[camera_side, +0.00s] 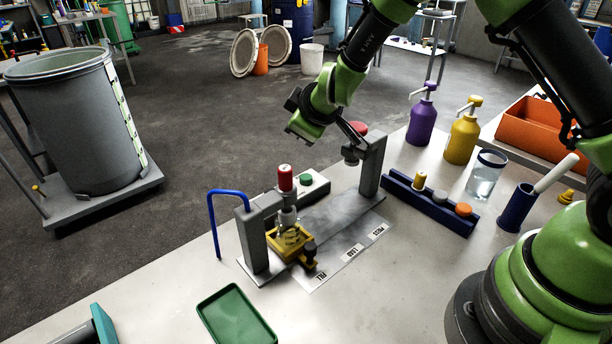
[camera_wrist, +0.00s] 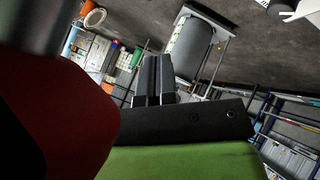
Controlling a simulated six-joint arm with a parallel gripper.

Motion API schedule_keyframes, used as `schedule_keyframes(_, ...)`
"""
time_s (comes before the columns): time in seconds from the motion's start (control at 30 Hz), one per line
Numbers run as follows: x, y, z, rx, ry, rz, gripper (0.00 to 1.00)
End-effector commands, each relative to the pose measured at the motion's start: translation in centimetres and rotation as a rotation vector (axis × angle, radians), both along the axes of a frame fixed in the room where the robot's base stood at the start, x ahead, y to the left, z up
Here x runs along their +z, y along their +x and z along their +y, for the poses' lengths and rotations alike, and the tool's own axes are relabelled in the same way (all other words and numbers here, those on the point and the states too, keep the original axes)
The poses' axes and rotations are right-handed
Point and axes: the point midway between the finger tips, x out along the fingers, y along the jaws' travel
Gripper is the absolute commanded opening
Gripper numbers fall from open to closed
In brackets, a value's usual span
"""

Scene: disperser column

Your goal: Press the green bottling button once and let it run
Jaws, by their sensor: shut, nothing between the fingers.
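The green button (camera_side: 305,178) sits on a small pale box behind the filling station (camera_side: 255,235), partly hidden by the station's red-topped cylinder (camera_side: 285,178). My gripper (camera_wrist: 153,62) shows in the wrist view with its two dark fingers together and nothing between them. In the side view it is tilted high above the bench, up and behind the button, and clear of it. The fingers are hard to make out there. A yellow holder (camera_side: 291,243) sits under the filling nozzle.
The grey press post (camera_side: 372,165) with a red knob (camera_side: 358,128) stands close to my wrist. A blue rack (camera_side: 430,203), glass beaker (camera_side: 486,175), purple bottle (camera_side: 422,120) and yellow bottle (camera_side: 462,138) stand right. A green tray (camera_side: 237,318) lies in front.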

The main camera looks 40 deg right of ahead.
Motion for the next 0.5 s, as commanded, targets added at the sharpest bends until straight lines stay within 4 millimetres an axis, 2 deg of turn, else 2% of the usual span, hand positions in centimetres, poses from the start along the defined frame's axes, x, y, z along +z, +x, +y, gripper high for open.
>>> schedule_keyframes(0.5, -6.8, 0.0, 0.0, 0.001, 0.001, 0.003, 0.00)
